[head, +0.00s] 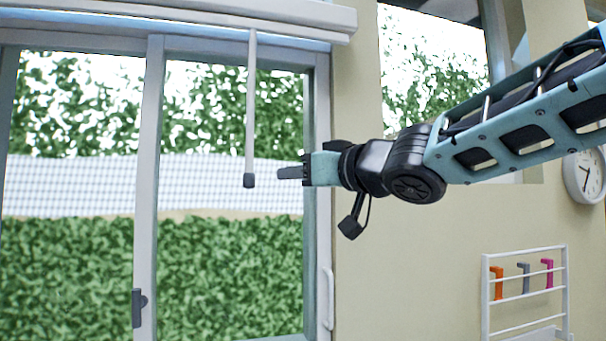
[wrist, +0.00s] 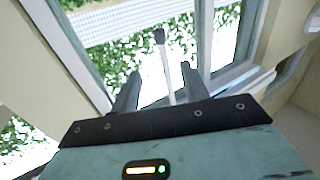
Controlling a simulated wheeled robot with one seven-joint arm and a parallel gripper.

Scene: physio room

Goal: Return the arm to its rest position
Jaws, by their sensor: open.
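My arm (head: 530,115) reaches in from the right edge of the head view, stretched out to the left and slightly down. My gripper (head: 290,172) is at its end, in front of the right part of the window. In the wrist view my gripper (wrist: 160,88) is open, its two fingers apart. The hanging blind wand (wrist: 166,68) shows in the gap between the fingers in that view. In the head view the blind wand (head: 250,110) hangs just left of the fingertips. Nothing is held. I cannot tell the exact depth between wand and fingers.
A sliding window (head: 155,200) with a blind cassette (head: 200,12) on top fills the left. A window handle (head: 328,300) is below my gripper. A white wall rack (head: 525,302) with several coloured hooks and a wall clock (head: 585,176) are at the right.

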